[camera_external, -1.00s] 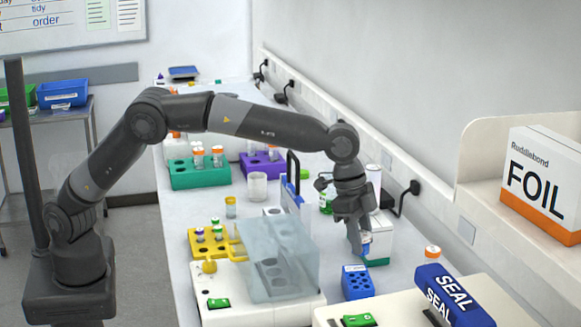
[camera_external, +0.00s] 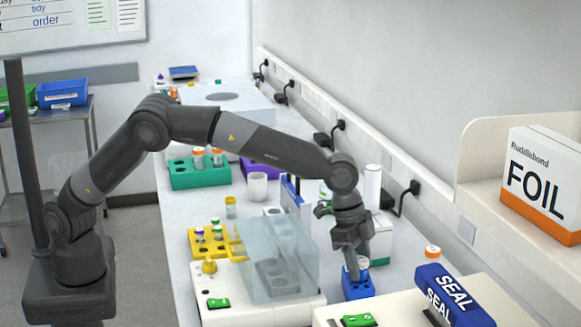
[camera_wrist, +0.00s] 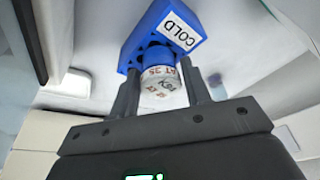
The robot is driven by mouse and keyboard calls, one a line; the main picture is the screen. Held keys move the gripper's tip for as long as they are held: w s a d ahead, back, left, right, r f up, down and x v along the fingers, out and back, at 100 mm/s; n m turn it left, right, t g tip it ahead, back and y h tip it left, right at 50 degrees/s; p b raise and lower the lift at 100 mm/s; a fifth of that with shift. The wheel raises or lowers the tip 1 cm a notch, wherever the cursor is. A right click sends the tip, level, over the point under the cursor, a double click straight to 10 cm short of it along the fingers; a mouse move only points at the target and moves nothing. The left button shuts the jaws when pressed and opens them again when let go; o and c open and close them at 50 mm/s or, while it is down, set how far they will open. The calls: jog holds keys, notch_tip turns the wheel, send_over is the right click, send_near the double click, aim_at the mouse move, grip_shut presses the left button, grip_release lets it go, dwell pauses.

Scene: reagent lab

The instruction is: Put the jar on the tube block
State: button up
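The blue tube block (camera_external: 357,288), with holes in its top and a COLD label, stands on the bench below my gripper. It also shows at the top of the wrist view (camera_wrist: 133,45). The small jar (camera_wrist: 160,93) has a white printed part and a blue part. My gripper (camera_external: 361,266) points down over the block and is shut on the jar, with one finger on each side. In the wrist view, the jar's blue end meets or nearly meets the block. I cannot tell whether it rests fully on it.
A white machine with a clear hood (camera_external: 275,258) stands just left of the block. A white and green box (camera_external: 380,243) is behind. A yellow rack (camera_external: 208,243) is further left.

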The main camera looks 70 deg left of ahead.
jog(key=shift+o, duration=1.4)
jog(key=v, duration=1.2)
jog(key=s+a+r+n+t, duration=0.1)
jog(key=s+a+r+n, duration=0.15)
jog(key=s+a, duration=0.4)
jog(key=s+a+r+n, duration=0.1)
jog(key=s+a+r, duration=0.25)
jog(key=a, duration=0.55)
jog(key=s+a+r+n+t, duration=0.1)
jog(key=s+a+r, duration=0.35)
jog(key=a, duration=0.25)
jog(key=s+a+f+n, duration=0.1)
jog(key=s+a+f, duration=0.2)
jog(key=s, duration=0.5)
jog(key=s+a+f+n+t+y, duration=0.1)
jog(key=s+a+f+n, duration=0.1)
jog(key=s+a, duration=0.3)
jog(key=s+a+f+n+y, duration=0.1)
jog(key=s+a+f, duration=0.3)
jog(key=s, duration=0.7)
jog(key=shift+a+n, duration=0.25)
jog(key=shift+n, duration=0.2)
jog(key=shift+s, duration=0.1)
